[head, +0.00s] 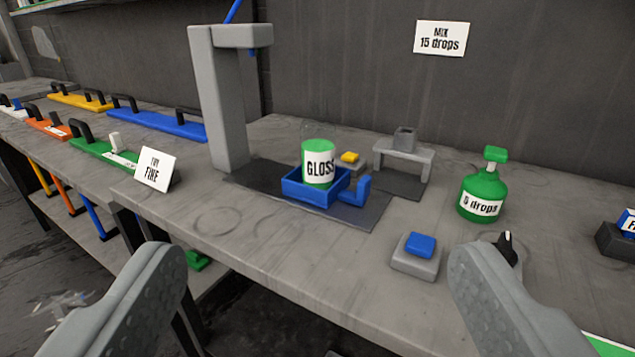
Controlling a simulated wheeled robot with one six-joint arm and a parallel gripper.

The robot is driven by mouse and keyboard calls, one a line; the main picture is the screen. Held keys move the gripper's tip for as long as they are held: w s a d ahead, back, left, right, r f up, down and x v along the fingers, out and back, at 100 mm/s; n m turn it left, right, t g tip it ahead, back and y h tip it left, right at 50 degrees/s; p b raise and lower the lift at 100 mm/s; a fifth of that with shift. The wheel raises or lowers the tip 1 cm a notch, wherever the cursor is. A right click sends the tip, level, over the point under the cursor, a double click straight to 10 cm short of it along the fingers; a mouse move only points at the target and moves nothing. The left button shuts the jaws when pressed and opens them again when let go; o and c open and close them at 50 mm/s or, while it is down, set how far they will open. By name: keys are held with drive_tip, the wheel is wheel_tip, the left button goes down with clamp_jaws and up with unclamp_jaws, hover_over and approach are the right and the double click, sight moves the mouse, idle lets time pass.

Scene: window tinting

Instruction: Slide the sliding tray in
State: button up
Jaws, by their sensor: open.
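The sliding tray is a blue shallow box (301,192) with a blue hook-shaped handle at its right side. It sits on a dark mat (362,214) on the grey workbench, in front and to the right of a tall grey post. A jar with green contents and a white "GLOSS" label (318,168) stands upright in the tray. My gripper (318,270) is open and empty, with its two grey fingers wide apart at the bottom of the head view. It is nearer to the camera than the tray and apart from it.
A grey post with an overhanging arm (226,100) stands beside the tray. A blue button on a grey block (416,252) sits near the bench's front edge. A green "drops" bottle (483,190), a small grey stand (404,155) and a "TRY FINE" card (156,168) stand around.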

drive_tip(key=c, duration=0.3)
drive_tip(key=shift+w+r, duration=0.1)
drive_tip(key=shift+w, duration=0.2)
drive_tip(key=c, duration=0.4)
drive_tip(key=w+g, duration=0.2)
drive_tip(key=w, duration=0.3)
drive_tip(key=w+d+r+m+g, duration=0.1)
drive_tip(key=w+g, duration=0.1)
drive_tip(key=w, duration=0.2)
drive_tip(key=w+m+g, duration=0.1)
drive_tip(key=w+g, duration=0.1)
drive_tip(key=w, duration=0.3)
drive_tip(key=shift+w+d+r+h, duration=0.15)
drive_tip(key=shift+w+r+h, duration=0.15)
drive_tip(key=shift+w+h, duration=0.1)
drive_tip(key=shift+c, duration=1.1)
drive_tip(key=m+g+h, duration=0.1)
drive_tip(key=m+g, duration=0.3)
drive_tip(key=g, duration=0.3)
approach(364, 180)
drive_tip(key=shift+g, duration=0.3)
drive_tip(key=x, duration=1)
drive_tip(key=shift+w, duration=0.25)
clamp_jaws()
